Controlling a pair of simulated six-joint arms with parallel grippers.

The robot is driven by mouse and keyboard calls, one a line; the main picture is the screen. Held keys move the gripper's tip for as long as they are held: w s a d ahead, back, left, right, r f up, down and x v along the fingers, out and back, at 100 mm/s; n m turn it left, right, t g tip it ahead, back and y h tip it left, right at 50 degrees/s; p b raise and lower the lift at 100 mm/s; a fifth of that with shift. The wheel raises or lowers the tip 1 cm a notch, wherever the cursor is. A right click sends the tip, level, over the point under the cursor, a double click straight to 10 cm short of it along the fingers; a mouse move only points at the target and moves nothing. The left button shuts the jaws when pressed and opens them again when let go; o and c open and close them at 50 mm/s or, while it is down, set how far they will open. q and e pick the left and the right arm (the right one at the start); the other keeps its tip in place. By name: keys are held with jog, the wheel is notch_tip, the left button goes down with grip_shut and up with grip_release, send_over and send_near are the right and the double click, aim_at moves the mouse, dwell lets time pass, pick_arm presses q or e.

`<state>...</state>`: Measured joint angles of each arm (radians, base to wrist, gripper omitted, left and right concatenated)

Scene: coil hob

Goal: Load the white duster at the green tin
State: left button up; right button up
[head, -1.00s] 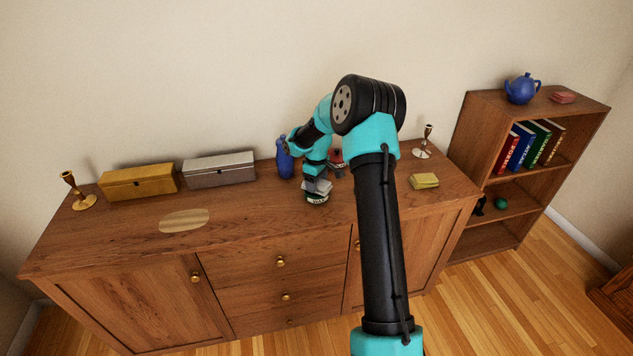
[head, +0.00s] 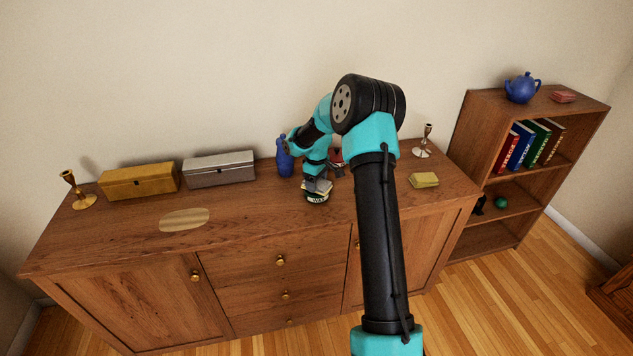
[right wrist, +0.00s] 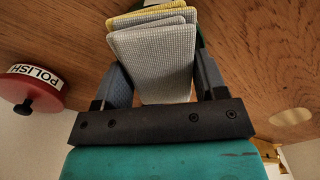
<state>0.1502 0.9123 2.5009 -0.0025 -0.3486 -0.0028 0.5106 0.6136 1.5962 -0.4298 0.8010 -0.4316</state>
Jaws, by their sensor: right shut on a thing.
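My right gripper (head: 317,183) is shut on the white duster, a folded pale cloth (right wrist: 155,55) with a yellowish edge in the right wrist view. In the head view the gripper and cloth are directly over the green tin (head: 317,197), a small dark round tin with a pale label on the sideboard. The cloth covers most of the tin's top. Whether cloth and tin touch is hard to tell. My left gripper is not in view.
A blue bottle (head: 284,158) stands just left of my right gripper. A red polish tin (right wrist: 35,88) is close by, partly behind my arm. A yellow cloth (head: 424,180) lies to the right. Gold and silver boxes (head: 139,181) (head: 220,168) stand left, with free wood in front.

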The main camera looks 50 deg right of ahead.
dwell(0.7)
jog(key=shift+r, duration=3.45)
jog(key=shift+a, duration=0.1)
